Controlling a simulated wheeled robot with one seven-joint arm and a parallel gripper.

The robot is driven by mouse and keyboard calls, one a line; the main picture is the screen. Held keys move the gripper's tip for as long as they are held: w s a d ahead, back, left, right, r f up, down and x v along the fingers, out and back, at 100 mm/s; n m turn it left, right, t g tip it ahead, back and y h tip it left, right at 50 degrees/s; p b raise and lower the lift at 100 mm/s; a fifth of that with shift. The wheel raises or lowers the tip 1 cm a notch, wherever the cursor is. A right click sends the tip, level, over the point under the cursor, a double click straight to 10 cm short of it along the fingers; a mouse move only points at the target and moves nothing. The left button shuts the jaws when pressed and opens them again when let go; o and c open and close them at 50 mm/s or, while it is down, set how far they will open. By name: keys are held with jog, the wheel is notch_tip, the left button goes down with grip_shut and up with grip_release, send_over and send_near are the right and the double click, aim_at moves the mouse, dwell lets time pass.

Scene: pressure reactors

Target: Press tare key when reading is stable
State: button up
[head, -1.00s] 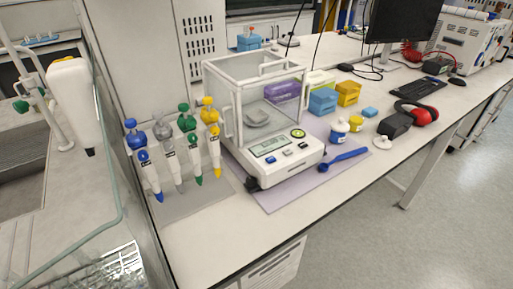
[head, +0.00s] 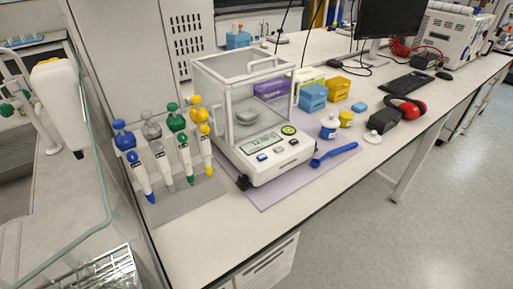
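An analytical balance (head: 268,170) with a glass draft shield (head: 240,80) stands on a lilac mat (head: 262,203) on the bench. Its front panel carries a lit greenish display (head: 263,143); the digits are too small to read. Below and beside the display are a blue key (head: 262,157), a dark key (head: 278,149), a pale key (head: 293,141) and a round green mark (head: 288,130). I cannot tell which key is the tare key. A grey weighing dish (head: 247,115) sits inside the shield. My gripper is not in view.
Several pipettes in a stand (head: 180,202) are left of the balance. A blue spoon (head: 334,154), a blue-labelled jar (head: 328,127) and a yellow jar (head: 346,119) lie to its right. The bench front (head: 215,245) is clear. A glass panel (head: 100,170) rises at left.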

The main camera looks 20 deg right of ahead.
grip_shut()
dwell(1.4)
